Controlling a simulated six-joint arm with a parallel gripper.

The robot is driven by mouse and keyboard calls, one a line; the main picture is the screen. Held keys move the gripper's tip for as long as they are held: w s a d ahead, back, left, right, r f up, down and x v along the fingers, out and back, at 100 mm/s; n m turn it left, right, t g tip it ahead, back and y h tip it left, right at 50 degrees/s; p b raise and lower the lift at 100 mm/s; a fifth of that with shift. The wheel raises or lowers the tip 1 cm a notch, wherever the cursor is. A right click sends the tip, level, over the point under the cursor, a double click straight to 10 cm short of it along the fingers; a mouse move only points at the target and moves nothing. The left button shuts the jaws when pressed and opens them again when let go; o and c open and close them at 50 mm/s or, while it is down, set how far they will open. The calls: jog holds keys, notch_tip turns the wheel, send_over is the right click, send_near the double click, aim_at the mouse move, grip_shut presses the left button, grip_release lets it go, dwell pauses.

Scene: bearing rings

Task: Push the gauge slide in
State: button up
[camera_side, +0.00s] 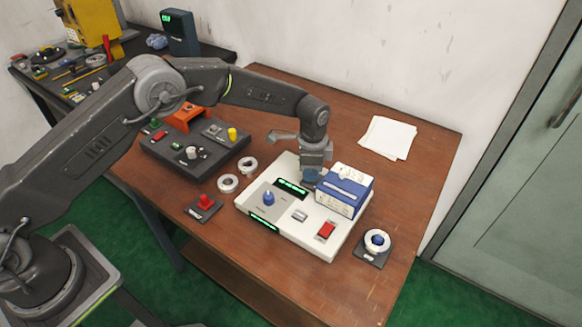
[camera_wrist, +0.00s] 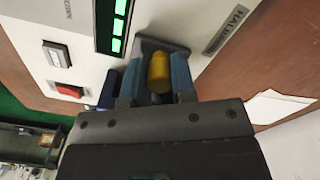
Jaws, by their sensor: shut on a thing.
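My gripper (camera_side: 311,176) reaches down at the back of the white instrument (camera_side: 257,190), close to the left side of a blue-and-white box (camera_side: 343,190). In the wrist view its blue fingertips (camera_wrist: 157,78) are shut on a yellow knob (camera_wrist: 159,72). The knob stands on a dark piece (camera_wrist: 150,45) at the edge of the white instrument; this looks like the gauge slide. In the side view the gripper hides the knob. How far in the slide sits cannot be told.
The instrument carries a blue knob (camera_side: 268,198), a lit green display (camera_side: 292,187) and a red switch (camera_side: 326,230). A ring on a dark pad (camera_side: 376,240) sits at right. Loose rings (camera_side: 228,183) and a dark control box (camera_side: 190,152) are left. Papers (camera_side: 388,137) lie behind.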

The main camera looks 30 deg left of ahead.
jog(key=shift+d, duration=0.75)
jog(key=o, duration=0.6)
jog(key=shift+a, duration=0.1)
jog(key=shift+a+r, duration=0.1)
jog(key=shift+r, duration=3.4)
jog(key=shift+r, duration=0.1)
